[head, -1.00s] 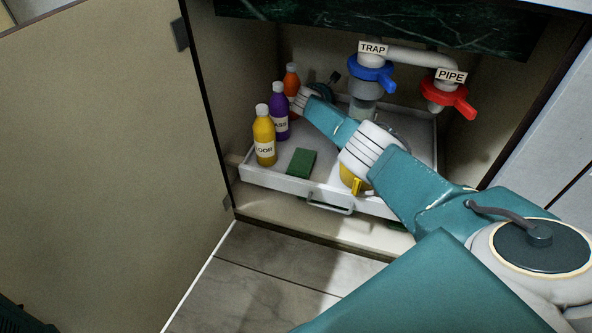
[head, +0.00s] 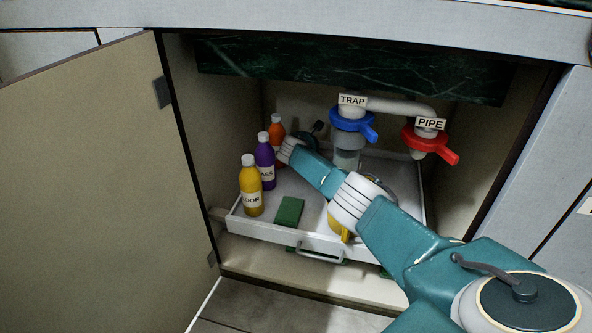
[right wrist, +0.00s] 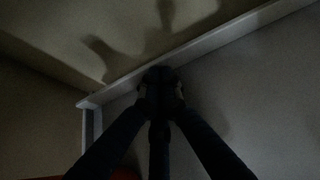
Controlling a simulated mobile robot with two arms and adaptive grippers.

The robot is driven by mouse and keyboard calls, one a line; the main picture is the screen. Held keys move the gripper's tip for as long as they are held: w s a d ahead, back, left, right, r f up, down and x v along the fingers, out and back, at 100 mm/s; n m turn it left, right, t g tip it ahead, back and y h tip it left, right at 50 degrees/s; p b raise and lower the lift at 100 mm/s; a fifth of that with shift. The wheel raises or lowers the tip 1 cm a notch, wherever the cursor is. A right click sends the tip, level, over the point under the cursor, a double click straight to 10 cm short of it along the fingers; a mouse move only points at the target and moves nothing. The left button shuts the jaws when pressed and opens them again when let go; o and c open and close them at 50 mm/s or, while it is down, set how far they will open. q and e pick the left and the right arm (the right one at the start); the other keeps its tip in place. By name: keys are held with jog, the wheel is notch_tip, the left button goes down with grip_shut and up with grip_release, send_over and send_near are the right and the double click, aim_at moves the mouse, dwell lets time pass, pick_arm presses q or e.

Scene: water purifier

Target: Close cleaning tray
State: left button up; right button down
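The cleaning tray (head: 276,232) is a shallow white tray low in the open cabinet, with a handle (head: 322,252) on its front wall. Its front stands near the cabinet's front opening. My right arm crosses over the tray from the right. The dark right gripper (head: 308,138) is over the tray's far left part, near the orange bottle. In the right wrist view the dark right gripper (right wrist: 160,85) is seen against a pale rim; the image is too dark to tell whether its fingers are open. My left gripper is out of view.
Yellow (head: 251,190), purple (head: 265,168) and orange (head: 277,135) bottles and a green sponge (head: 289,211) are in the tray. A partly hidden yellow item (head: 338,226) is under my arm. Blue (head: 353,122) and red (head: 430,142) valves hang above. The cabinet door (head: 85,170) is open at left.

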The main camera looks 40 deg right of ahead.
jog(key=shift+v, duration=5.95)
